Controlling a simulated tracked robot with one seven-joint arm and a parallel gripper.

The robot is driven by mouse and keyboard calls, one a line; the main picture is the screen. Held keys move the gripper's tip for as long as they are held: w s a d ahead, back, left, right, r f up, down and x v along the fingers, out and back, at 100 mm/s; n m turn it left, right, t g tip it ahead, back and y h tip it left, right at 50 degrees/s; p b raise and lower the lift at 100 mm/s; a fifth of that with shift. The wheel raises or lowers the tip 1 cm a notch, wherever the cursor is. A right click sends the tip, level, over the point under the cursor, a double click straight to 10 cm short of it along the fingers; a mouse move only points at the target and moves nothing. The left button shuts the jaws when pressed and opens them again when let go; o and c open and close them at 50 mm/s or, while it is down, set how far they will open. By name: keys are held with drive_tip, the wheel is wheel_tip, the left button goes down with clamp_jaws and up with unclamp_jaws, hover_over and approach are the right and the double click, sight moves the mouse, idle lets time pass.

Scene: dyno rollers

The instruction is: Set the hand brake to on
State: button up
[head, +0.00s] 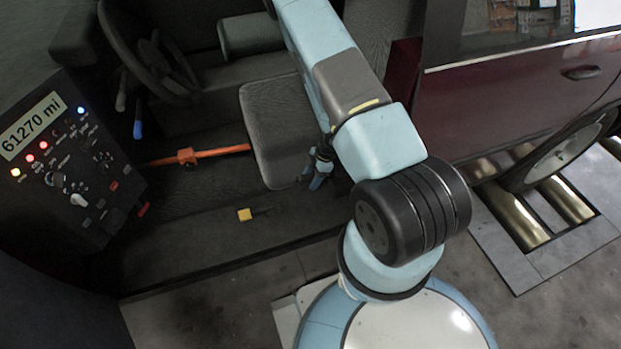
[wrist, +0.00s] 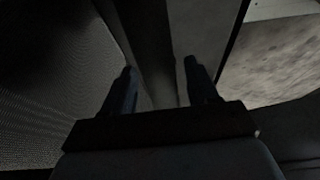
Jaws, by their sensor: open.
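No part is clearly labelled as the hand brake. A small yellow block (head: 245,214) with a short dark stem beside it sits low near the sill of the open cab. A small red handle (head: 142,209) shows beside the control panel. A blue-tipped lever (head: 138,129) and a grey-tipped lever (head: 121,102) stand below the steering wheel (head: 150,55). My gripper (head: 318,178) is beside the right edge of the seat, partly hidden by my arm. In the wrist view my gripper (wrist: 160,80) is open, with nothing between its fingers.
The control panel (head: 65,160) reads 61270 mi. An orange bar (head: 215,152) crosses the footwell to the dark seat (head: 275,130). The dark red car (head: 500,105) stands at right, its wheel (head: 560,155) on rollers (head: 515,215). Floor is clear at the front.

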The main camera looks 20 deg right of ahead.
drive_tip(key=shift+a+f, duration=0.1)
drive_tip(key=shift+f, duration=0.1)
drive_tip(key=shift+c, duration=0.3)
clamp_jaws()
idle(0.3)
